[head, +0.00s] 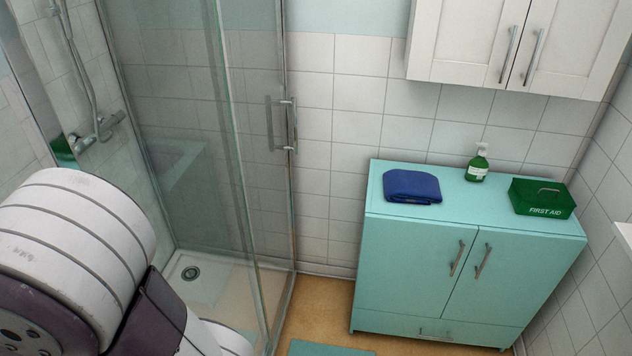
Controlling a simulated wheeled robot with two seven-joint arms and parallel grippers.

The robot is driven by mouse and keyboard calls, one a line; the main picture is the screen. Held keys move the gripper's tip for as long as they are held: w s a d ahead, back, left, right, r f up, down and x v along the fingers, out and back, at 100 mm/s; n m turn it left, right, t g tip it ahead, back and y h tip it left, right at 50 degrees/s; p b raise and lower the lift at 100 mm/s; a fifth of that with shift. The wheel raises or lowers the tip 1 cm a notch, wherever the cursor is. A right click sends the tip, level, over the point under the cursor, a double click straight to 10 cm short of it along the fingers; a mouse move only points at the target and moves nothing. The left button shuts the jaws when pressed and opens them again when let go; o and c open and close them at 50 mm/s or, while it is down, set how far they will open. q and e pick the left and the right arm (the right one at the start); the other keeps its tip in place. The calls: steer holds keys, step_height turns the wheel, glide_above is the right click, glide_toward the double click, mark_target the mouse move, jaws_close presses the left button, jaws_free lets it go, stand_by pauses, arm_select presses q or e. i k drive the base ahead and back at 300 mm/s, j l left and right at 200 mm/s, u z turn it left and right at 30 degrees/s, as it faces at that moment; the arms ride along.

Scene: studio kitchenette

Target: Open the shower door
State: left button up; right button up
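The shower door (250,170) is a clear glass panel in a metal frame, left of centre in the head view. Its metal bar handle (292,125) is upright, near the door's right edge beside the white tiled wall. The door appears to stand in line with the metal upright there; I cannot tell whether there is a small gap. My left arm comes in at the lower left, in front of the shower glass and apart from the handle. Its gripper is out of view. My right arm and gripper are not in view.
A turquoise cabinet (400,270) stands right of the shower, holding a blue folded towel (411,187), green soap bottle (477,165) and first aid box (542,198). A white wall cabinet (460,40) hangs above. A teal mat (330,349) lies on the floor.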

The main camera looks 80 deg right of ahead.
mark_target(287, 267)
steer(key=z, duration=3.05)
steer(key=i+l+z, duration=0.35)
steer(key=i, duration=0.4)
steer(key=i+z, duration=0.35)
steer(key=i, duration=0.35)
steer(key=i+u, duration=0.35)
steer(key=i+l+u, duration=0.2)
steer(key=u, duration=0.15)
steer(key=i, duration=0.1)
